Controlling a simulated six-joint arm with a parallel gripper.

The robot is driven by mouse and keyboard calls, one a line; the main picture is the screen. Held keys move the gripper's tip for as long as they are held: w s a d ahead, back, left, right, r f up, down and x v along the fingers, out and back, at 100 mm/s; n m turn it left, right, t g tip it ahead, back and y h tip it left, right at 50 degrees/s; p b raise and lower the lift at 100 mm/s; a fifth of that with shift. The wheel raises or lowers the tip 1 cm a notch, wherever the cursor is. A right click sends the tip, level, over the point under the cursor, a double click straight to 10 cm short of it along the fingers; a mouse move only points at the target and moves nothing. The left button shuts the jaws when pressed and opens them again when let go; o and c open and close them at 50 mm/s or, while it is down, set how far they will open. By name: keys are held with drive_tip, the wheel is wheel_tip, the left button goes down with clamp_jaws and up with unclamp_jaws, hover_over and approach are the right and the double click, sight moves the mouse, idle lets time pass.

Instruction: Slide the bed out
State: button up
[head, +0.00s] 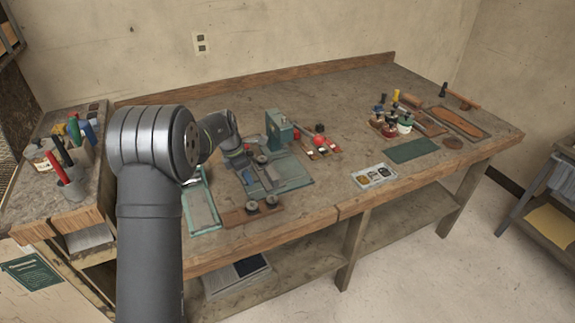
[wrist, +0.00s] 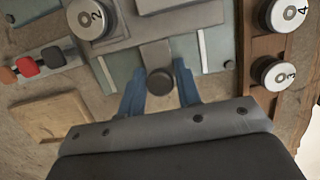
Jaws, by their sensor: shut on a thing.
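The sole stitcher shows in the head view as a teal machine (head: 279,131) on a flat teal base plate (head: 292,176) on the bench. In the wrist view, a grey sliding piece (wrist: 156,54), which looks like the bed, lies between two pale strips on the teal plate. A dark round knob (wrist: 159,81) is at its near end. My gripper (wrist: 160,88) has its blue fingers on either side of this knob and is shut on it. In the head view my gripper (head: 240,160) is over the left part of the base plate, partly hidden by my arm.
A brown wooden strip (head: 238,216) with round numbered discs lies at the plate's front edge. A teal-framed tray (head: 203,208) is to the left. Red and dark knobs (head: 320,141) are right of the machine. A pale tray (head: 374,176) and green mat (head: 412,150) lie farther right.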

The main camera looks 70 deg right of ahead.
drive_tip(key=shift+w+a, duration=1.35)
drive_tip(key=shift+w, duration=0.05)
drive_tip(key=o, duration=0.6)
drive_tip(key=shift+c, duration=0.2)
wheel_tip(320, 180, up, 6)
drive_tip(key=shift+r, duration=0.25)
drive_tip(key=shift+s, duration=0.1)
drive_tip(key=s+d, duration=0.8)
drive_tip(key=shift+s+d, duration=0.15)
drive_tip(key=shift+d, duration=0.05)
